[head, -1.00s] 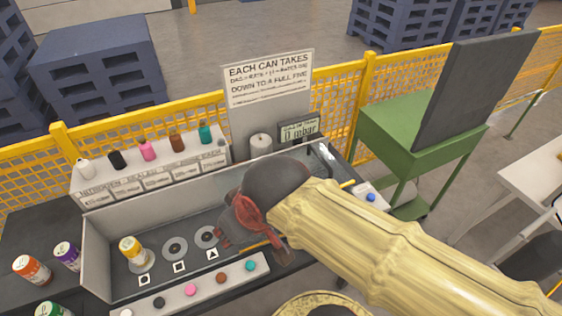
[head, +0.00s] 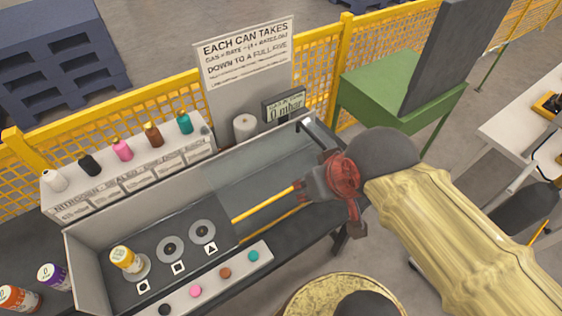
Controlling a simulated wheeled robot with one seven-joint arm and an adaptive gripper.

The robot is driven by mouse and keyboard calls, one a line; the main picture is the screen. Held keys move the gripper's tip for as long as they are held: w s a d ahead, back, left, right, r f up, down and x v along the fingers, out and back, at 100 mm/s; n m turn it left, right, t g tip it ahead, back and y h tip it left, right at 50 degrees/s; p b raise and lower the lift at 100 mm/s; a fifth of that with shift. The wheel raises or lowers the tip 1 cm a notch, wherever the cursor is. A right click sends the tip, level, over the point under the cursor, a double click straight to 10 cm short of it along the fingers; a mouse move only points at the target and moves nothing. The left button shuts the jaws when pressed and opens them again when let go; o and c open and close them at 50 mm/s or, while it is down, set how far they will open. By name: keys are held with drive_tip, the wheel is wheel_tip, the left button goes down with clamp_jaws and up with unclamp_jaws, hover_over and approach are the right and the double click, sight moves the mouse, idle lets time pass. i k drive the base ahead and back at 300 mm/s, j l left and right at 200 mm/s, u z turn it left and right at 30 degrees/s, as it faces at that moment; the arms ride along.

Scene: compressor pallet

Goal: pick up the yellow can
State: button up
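The yellow can (head: 126,259), with a pale label, stands upright on the leftmost round pad of the grey bench station, above a circle mark. My gripper (head: 303,188), dark grey with a red part, is at the right end of the station, well to the right of the can and apart from it. Its fingers are small and seen from behind, so I cannot tell whether they are open or shut.
Two empty round pads (head: 170,249) (head: 203,232) lie right of the can. A white panel with several coloured bottles (head: 122,150) stands behind. An orange can (head: 18,298) and a purple can (head: 52,276) stand at left. A gauge (head: 285,107) reads 0 mbar. A yellow fence runs behind.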

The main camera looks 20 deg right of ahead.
sight(122, 258)
drive_tip(key=u, duration=2.2)
drive_tip(key=j, duration=0.1)
